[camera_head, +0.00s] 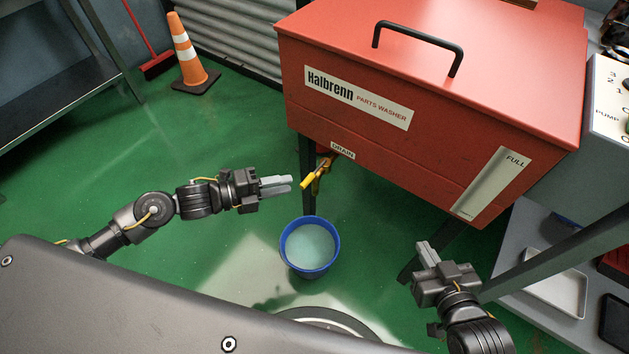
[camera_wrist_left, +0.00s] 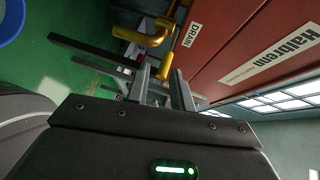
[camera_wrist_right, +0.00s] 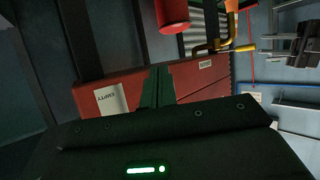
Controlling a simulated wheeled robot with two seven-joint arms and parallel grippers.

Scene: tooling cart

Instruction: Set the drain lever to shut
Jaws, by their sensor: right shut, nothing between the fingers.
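The drain valve (camera_head: 321,170) is brass coloured and sits under the DRAIN label (camera_head: 342,150) on the red parts washer (camera_head: 430,100). Its lever has a yellow grip (camera_head: 307,182) that sticks out to the left, towards my left gripper. My left gripper (camera_head: 289,184) is open and empty, a short way left of the grip and apart from it. In the left wrist view the yellow valve parts (camera_wrist_left: 152,38) show just beyond the parted fingers. My right gripper (camera_head: 424,247) is shut and empty, low on the right, away from the lever. The valve also shows in the right wrist view (camera_wrist_right: 208,47).
A blue bucket (camera_head: 289,244) of pale liquid stands on the green floor below the valve. A dark leg of the washer (camera_head: 307,200) stands beside the valve. A traffic cone (camera_head: 186,52) stands at the back left. Floor left of the bucket is clear.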

